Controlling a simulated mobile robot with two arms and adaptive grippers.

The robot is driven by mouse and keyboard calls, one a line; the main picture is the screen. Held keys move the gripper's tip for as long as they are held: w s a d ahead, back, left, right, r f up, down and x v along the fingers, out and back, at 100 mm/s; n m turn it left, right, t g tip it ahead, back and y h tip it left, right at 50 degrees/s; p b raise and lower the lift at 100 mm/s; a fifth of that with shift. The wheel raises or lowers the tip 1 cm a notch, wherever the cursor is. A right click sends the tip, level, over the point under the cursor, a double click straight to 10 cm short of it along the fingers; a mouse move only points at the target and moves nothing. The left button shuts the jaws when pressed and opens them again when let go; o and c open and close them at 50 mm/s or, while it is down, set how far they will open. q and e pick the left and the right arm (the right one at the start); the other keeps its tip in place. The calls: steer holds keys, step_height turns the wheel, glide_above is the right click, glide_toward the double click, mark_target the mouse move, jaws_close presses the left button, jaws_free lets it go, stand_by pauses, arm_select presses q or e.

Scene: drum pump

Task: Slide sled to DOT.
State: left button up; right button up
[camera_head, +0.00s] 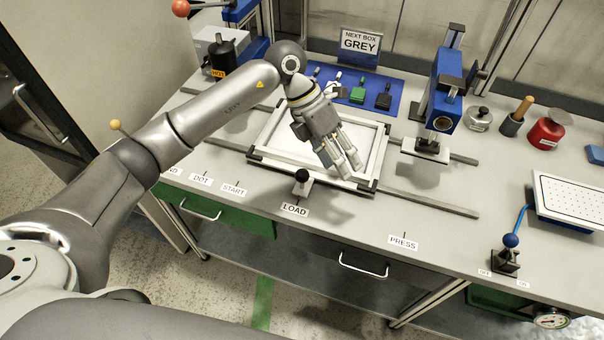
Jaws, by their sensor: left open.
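The sled (262,152) is a light square frame with black corners, set on a metal rail. The DOT label (201,180) is on the bench's front edge, left of the START label (233,190) and the sled. My left gripper (349,164) is open, over the right part of the sled and right of the knob. Its fingers point down toward the front. I cannot tell whether they touch the sled. My right gripper is not in view.
The rail (440,204) runs on right past the PRESS label (403,242). A blue press (446,85) stands right of the sled. A blue mat (408,88) with small blocks and a GREY sign (360,42) are behind. A blue-knobbed lever (509,250) stands front right.

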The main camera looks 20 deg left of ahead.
mark_target(301, 170)
arm_select(q)
steer(key=w+a+y, duration=0.2)
steer(key=a+y, duration=0.2)
steer(key=a, duration=0.6)
steer(key=shift+n, duration=0.3)
steer(key=p+x, duration=0.3)
steer(key=x, duration=0.7)
steer(key=shift+s+f, duration=0.15)
steer(key=shift+f, duration=0.05)
steer(key=shift+c, duration=0.3)
jaws_close()
